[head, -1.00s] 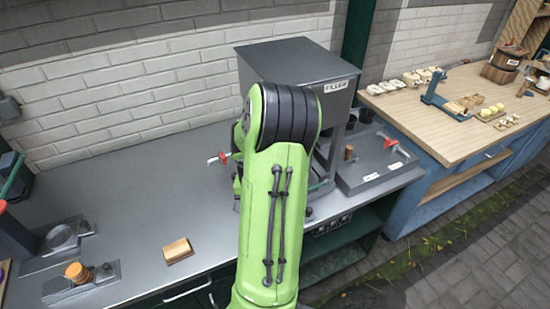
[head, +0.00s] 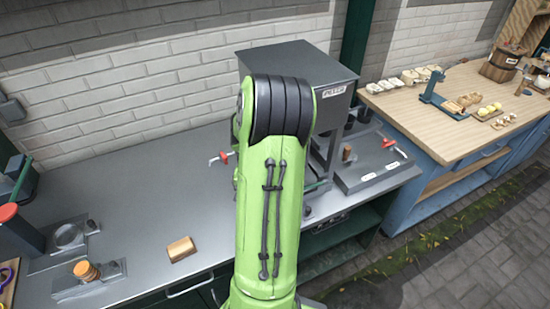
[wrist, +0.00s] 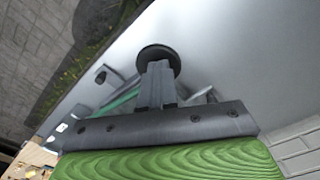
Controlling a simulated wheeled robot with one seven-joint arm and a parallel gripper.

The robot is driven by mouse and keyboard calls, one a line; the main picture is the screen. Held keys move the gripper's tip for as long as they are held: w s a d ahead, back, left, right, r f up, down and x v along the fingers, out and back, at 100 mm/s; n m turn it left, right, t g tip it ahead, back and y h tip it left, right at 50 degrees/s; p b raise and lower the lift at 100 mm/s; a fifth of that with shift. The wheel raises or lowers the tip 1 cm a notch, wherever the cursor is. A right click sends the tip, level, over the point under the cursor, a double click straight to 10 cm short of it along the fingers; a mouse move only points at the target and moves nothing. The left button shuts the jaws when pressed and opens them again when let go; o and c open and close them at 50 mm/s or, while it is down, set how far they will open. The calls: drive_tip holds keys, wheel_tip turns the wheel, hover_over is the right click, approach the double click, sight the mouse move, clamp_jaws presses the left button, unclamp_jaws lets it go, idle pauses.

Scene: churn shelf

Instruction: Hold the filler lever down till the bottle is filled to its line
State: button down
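The grey filler cabinet (head: 295,62) stands on the metal counter against the wall, with a small label on its front edge. My green arm covers most of the space below it, so neither the bottle nor its fill line can be made out. In the wrist view my gripper (wrist: 157,74) has its two fingers together, pointing down. A dark round knob (wrist: 160,52), perhaps the end of the filler lever, is right at the fingertips. I cannot tell whether they press on it. My gripper is hidden behind the arm in the head view.
A red-handled tap (head: 220,157) shows left of my arm. A wooden block (head: 181,249) and a plate with an orange-brown cork-like piece (head: 87,271) lie on the counter's left. A grey station with a red lever (head: 388,142) is at right. A wooden-topped bench (head: 440,120) stands beyond.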

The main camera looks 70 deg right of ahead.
wheel_tip(320, 180, up, 6)
drive_tip(key=p, duration=0.5)
drive_tip(key=shift+r, duration=0.1)
drive_tip(key=shift+f, duration=0.2)
